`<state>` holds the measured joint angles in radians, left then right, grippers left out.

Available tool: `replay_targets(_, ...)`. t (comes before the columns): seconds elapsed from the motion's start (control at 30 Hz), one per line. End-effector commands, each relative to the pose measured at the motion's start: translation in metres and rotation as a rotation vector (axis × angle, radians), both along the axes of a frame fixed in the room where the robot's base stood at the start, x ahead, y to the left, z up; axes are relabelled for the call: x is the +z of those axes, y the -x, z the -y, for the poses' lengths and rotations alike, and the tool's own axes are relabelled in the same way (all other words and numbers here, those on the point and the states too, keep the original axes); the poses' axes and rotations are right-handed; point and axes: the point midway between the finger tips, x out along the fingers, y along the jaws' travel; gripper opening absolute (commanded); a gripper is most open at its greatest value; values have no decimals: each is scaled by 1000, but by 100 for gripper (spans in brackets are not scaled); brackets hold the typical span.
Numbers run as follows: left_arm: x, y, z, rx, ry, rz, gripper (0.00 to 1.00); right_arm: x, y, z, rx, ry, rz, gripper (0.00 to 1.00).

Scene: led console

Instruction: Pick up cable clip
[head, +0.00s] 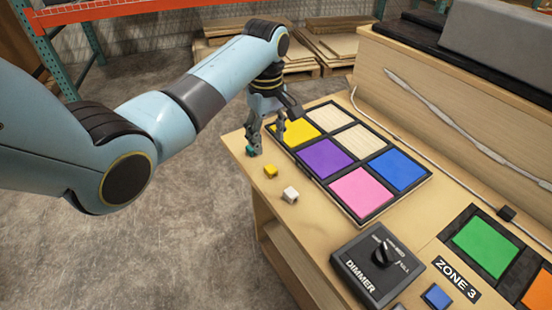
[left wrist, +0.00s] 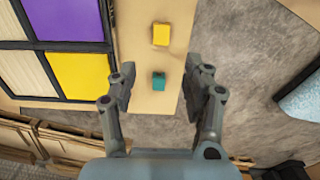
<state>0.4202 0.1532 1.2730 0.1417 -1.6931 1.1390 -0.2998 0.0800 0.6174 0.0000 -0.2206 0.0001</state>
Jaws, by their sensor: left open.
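Several small block-like pieces that look like cable clips lie along the left edge of the wooden console top. The teal clip (left wrist: 158,82) lies between my open fingers in the left wrist view, apart from both; in the head view it is partly hidden by a finger. The yellow clip (head: 270,172) lies nearer to me and shows in the left wrist view (left wrist: 161,35). The white clip (head: 290,194) lies nearer still. My left gripper (head: 267,142) points down over the far left corner, open and empty (left wrist: 160,78). My right gripper is not in view.
A panel of coloured tiles (head: 327,167) lies just right of the clips. A dimmer box (head: 362,275) stands on the console's near part, beside a "ZONE 3" label (head: 457,279). A raised wooden back (head: 425,105) bounds the right side. Pallets (head: 325,45) stand on the floor behind.

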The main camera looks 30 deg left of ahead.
Motion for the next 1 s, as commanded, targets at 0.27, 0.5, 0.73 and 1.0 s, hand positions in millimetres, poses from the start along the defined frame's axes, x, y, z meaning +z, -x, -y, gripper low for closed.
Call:
replay_targets(0.27,-35,0,0,-3,-1,1,50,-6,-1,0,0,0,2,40)
replay_targets(0.5,-70,2,-1,-2,0,0,50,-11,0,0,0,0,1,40)
replay_targets(0.73,-85,1,-1,-3,-1,4,50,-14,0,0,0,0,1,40)
replay_targets(1.0,-84,2,-1,-3,-1,4,34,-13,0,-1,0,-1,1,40)
